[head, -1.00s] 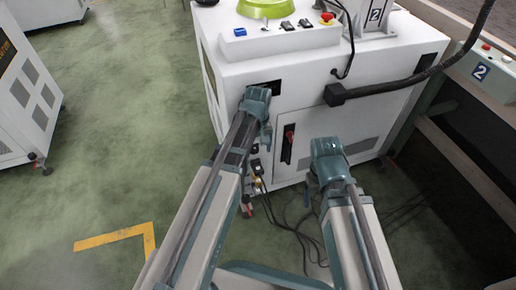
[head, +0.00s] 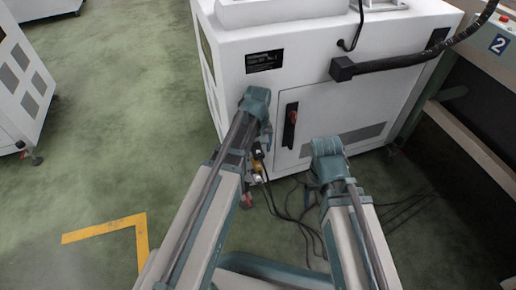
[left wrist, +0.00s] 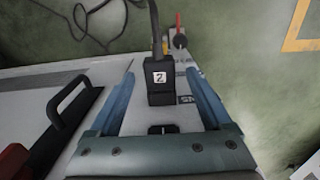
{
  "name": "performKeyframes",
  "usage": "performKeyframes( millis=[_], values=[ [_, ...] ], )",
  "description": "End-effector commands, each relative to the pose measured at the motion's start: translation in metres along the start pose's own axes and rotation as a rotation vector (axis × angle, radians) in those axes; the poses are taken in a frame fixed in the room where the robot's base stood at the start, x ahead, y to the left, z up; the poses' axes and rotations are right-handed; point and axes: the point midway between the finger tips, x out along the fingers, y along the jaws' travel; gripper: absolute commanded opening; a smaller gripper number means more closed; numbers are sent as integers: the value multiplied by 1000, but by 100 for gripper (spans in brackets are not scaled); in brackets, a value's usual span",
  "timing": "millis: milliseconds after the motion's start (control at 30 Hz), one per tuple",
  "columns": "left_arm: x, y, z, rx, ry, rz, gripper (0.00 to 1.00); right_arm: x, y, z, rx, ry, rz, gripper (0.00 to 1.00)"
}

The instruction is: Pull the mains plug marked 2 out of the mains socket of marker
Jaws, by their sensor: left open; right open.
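The black plug marked 2 (left wrist: 159,88) shows in the left wrist view, with a white label and its cable running up and away. It sits against the machine's side; the socket under it is mostly hidden by the plug. My left gripper (left wrist: 160,70) is open, its two blue fingers on either side of the plug, with gaps visible. In the head view my left gripper (head: 264,122) is low at the front of the machine and hides the plug. My right gripper (head: 322,178) is open and apart from the machine, further right; its fingertips are hardly visible.
A black handle (left wrist: 72,108) shows left of the fingers in the left wrist view. Loose cables (head: 295,215) lie on the floor.

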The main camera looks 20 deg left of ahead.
Motion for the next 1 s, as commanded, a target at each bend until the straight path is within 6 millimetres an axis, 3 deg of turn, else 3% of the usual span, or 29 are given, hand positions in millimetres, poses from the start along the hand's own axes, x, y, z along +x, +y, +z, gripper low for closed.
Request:
performKeyframes(
  millis=[67, 533, 567, 600, 833, 1000],
  values=[
    [0, 0, 0, 0, 0, 0, 82, 0, 0, 0, 0, 0, 0, 77],
    [0, 0, 0, 0, 0, 0, 0, 0, 0, 0, 0, 0, 0, 77],
    [0, 0, 0, 0, 0, 0, 0, 0, 0, 0, 0, 0, 0, 77],
    [0, 0, 0, 0, 0, 0, 41, 0, 0, 0, 0, 0, 0, 77],
    [0, 0, 0, 0, 0, 0, 0, 0, 0, 0, 0, 0, 0, 77],
    [0, 0, 0, 0, 0, 0, 0, 0, 0, 0, 0, 0, 0, 77]
  ],
)
